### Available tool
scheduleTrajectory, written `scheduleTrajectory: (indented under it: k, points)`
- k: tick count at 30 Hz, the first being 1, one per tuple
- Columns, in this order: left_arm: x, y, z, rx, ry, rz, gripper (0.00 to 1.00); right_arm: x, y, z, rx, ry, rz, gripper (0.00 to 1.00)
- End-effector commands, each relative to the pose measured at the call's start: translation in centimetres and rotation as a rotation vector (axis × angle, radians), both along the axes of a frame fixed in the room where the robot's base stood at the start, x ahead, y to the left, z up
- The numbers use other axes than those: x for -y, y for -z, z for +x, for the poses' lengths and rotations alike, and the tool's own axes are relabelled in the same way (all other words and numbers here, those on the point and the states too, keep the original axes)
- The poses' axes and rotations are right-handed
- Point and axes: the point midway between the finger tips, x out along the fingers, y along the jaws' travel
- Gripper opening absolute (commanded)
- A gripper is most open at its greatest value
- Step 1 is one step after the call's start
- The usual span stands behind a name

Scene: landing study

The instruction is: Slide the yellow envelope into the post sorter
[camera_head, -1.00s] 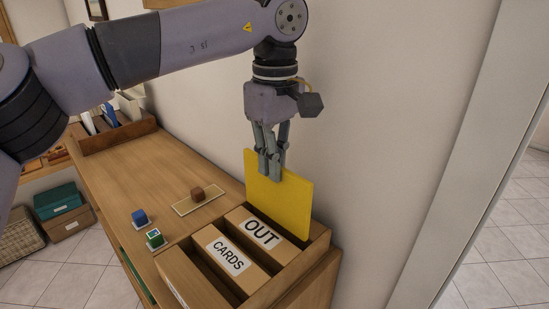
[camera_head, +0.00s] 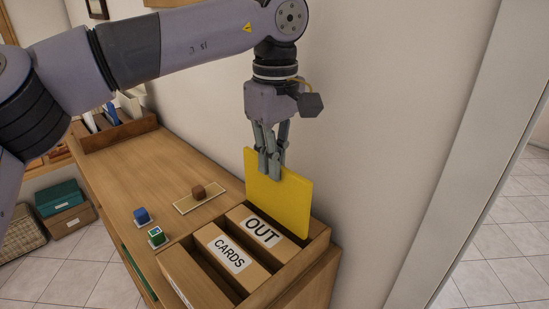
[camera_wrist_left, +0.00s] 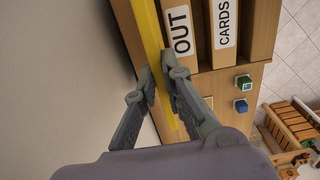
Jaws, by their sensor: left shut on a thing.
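My left gripper (camera_head: 269,170) is shut on the top edge of the yellow envelope (camera_head: 285,203), which hangs upright. The envelope's lower edge is at the rear slot of the wooden post sorter (camera_head: 290,274), behind the divider labelled OUT (camera_head: 262,231); how deep it sits is hidden. A second divider is labelled CARDS (camera_head: 229,254). In the left wrist view the gripper fingers (camera_wrist_left: 158,82) pinch the envelope (camera_wrist_left: 150,30) edge-on, beside the OUT label (camera_wrist_left: 180,31). My right gripper is not in view.
On the desk (camera_head: 150,175) lie a brown cube on a tan plate (camera_head: 186,207), a blue cube (camera_head: 140,215) and a green cube (camera_head: 157,236). A wooden organiser (camera_head: 115,134) stands at the far end. The wall is close behind the envelope.

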Motion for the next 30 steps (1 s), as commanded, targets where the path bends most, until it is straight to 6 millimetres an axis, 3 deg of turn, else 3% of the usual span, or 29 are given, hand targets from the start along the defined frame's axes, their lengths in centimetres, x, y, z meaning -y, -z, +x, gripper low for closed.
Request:
scheduleTrajectory:
  k: [30]
  points:
    - [0.0,4.6,0.0,-0.001,0.0,-0.001,0.0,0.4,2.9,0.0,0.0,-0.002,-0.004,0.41]
